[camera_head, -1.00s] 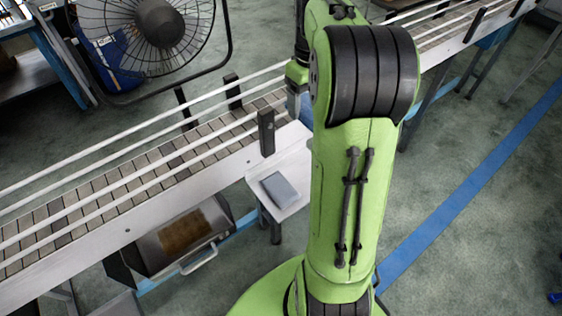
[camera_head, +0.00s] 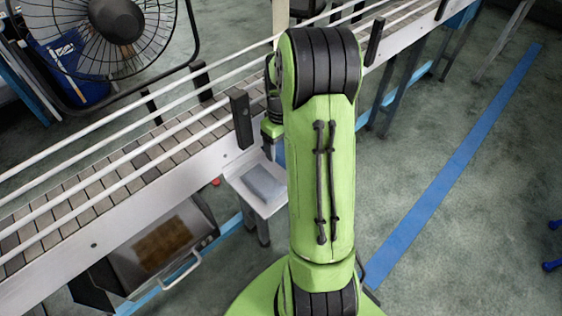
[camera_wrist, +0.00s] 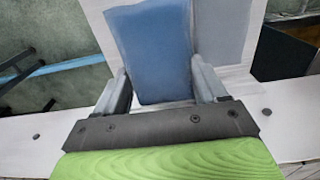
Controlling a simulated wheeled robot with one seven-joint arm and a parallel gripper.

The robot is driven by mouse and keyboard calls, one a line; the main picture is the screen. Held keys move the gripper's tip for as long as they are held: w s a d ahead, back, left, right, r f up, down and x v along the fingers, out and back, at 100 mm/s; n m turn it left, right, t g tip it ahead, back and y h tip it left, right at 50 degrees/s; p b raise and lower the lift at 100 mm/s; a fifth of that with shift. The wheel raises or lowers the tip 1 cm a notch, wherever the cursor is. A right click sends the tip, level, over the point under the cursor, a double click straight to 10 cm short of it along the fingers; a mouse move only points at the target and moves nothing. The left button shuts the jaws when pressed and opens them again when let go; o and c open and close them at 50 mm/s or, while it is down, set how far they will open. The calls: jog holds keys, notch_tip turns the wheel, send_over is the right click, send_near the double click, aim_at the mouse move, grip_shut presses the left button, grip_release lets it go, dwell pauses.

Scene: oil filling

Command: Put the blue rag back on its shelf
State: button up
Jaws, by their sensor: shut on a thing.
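The blue rag (camera_wrist: 155,45) sits between the two fingers of my gripper (camera_wrist: 160,75) in the wrist view, and the gripper is shut on it. Behind the rag is the small white shelf (camera_wrist: 100,30) at the conveyor's side. The shelf also shows in the head view (camera_head: 272,207), left of my arm. A light grey rag (camera_wrist: 221,30) lies on the shelf just right of the blue one; it shows in the head view too (camera_head: 263,183). The blue rag is at or just above the shelf; I cannot tell whether it touches. My arm hides most of the gripper in the head view.
The conveyor (camera_head: 130,160) with white rails and dark posts (camera_head: 241,118) runs along the shelf. A metal tray with a handle (camera_head: 165,245) is below it. A large fan (camera_head: 120,25) stands at the back left.

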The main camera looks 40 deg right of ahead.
aim_at(281, 157)
notch_tip(281, 157, down, 5)
jog(key=shift+f+b, duration=0.1)
jog(key=shift+b, duration=0.55)
jog(key=shift+f, duration=0.15)
jog(key=o, duration=0.7)
jog(key=shift+o, duration=0.2)
